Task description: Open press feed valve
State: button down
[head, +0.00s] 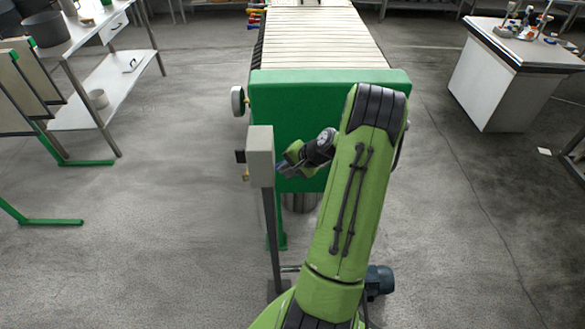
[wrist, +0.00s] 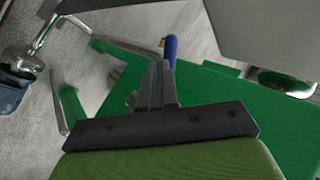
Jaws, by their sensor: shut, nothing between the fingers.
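The filter press has a green end plate (head: 325,88) and a row of pale plates (head: 325,35) behind it. In the head view my gripper (head: 285,168) is in front of the green end plate, just right of a grey box on a post. In the wrist view my gripper (wrist: 157,68) is shut and empty. A blue handle (wrist: 171,48), apparently the feed valve's lever, shows just beyond the fingertips. Its lower part is hidden by the fingers, so I cannot tell whether they touch. The valve is hidden in the head view.
The grey box (head: 260,155) on its post (head: 272,235) stands close left of my gripper. Metal pipes (wrist: 50,35) run at the left of the wrist view. A white shelf table (head: 105,85) is at left, a white cabinet (head: 505,80) at right.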

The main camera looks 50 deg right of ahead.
jog(key=shift+w+a, duration=0.15)
jog(key=shift+w, duration=0.75)
